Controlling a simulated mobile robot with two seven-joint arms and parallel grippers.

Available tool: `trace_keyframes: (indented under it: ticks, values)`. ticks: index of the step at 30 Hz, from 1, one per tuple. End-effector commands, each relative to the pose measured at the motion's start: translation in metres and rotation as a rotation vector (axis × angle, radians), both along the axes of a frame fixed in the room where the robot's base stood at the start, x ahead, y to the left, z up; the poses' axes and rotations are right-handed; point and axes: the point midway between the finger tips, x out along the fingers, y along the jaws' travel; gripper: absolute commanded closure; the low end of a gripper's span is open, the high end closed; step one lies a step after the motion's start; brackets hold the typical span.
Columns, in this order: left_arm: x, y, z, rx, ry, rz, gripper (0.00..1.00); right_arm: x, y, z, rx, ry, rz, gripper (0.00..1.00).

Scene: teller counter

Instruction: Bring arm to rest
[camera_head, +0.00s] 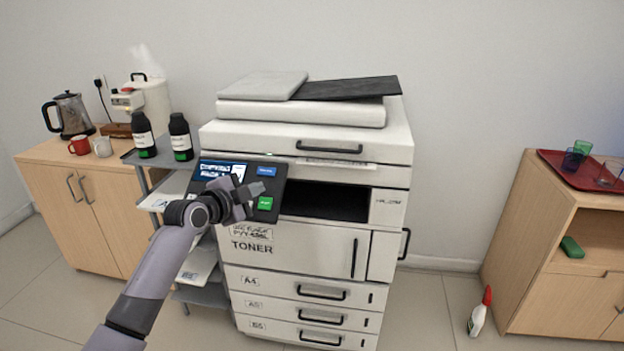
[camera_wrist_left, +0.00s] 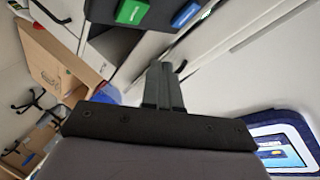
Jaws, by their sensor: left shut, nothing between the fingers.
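My left arm (camera_head: 150,275) reaches in from the lower left toward the copier. My left gripper (camera_head: 258,187) is shut and empty, in front of the copier's control panel (camera_head: 277,186). The panel has a lit screen, a blue button (camera_head: 266,171) and a green button (camera_head: 265,203). The fingertips lie between the two buttons in the head view; whether they touch the panel cannot be told. In the left wrist view the closed fingers (camera_wrist_left: 165,85) show, with the green button (camera_wrist_left: 132,11) and blue button (camera_wrist_left: 186,14) beyond them. My right gripper is out of view.
The copier (camera_head: 300,255) stands in the middle, with a shelf rack (camera_head: 200,296) and two black bottles (camera_head: 180,138) on its left. A cabinet (camera_head: 90,210) with a kettle (camera_head: 70,115) is farther left. A right cabinet (camera_head: 565,300) holds a red tray (camera_head: 560,174).

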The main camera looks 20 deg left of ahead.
Motion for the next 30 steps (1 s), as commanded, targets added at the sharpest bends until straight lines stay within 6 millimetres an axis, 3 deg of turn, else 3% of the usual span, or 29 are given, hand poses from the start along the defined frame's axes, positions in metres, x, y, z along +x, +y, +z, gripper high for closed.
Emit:
trace_keyframes:
  ticks: [5, 8, 11, 15, 21, 25, 30]
  values:
    - [-0.002, -0.002, -0.005, -0.007, 0.007, 0.001, 1.00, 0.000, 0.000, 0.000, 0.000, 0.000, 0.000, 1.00]
    - [-0.011, -0.011, -0.029, -0.039, 0.040, 0.009, 1.00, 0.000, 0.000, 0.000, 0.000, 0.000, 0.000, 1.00]
    - [-0.032, -0.029, -0.069, -0.104, 0.094, 0.027, 1.00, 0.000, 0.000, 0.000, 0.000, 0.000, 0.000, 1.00]
    - [-0.078, -0.061, -0.134, -0.233, 0.185, 0.069, 1.00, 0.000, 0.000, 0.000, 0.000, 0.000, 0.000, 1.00]
    - [-0.157, -0.107, -0.204, -0.432, 0.298, 0.138, 1.00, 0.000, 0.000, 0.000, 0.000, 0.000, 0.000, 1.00]
    - [-0.214, -0.137, -0.235, -0.571, 0.366, 0.189, 1.00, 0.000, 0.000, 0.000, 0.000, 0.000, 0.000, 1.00]
    - [-0.278, -0.168, -0.257, -0.736, 0.436, 0.258, 1.00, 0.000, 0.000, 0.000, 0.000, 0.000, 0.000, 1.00]
